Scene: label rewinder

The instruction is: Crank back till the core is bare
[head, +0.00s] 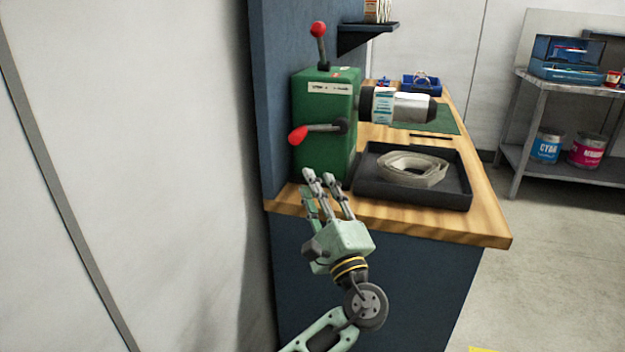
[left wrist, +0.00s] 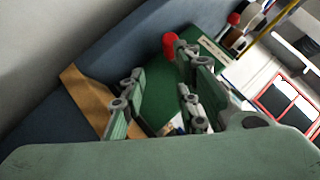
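The green rewinder (head: 322,125) stands on the bench's left end. Its crank has a red knob (head: 298,136) pointing left in the head view; the knob also shows in the left wrist view (left wrist: 171,44). A second red-knobbed lever (head: 318,30) stands upright on top. The dark spindle (head: 437,110) sticks out to the right, with a white printed label roll (head: 398,106) around it. My left gripper (head: 325,176) is below the crank at the bench's front edge, fingers spread and nothing between them. It is apart from the knob. My right gripper is not in view.
A black tray (head: 413,199) with a loose coil of pale strip (head: 412,168) sits right of the rewinder. A blue wall panel (head: 270,100) bounds the left. A blue bin (head: 421,84) stands behind. A grey shelf unit (head: 520,130) stands apart at right.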

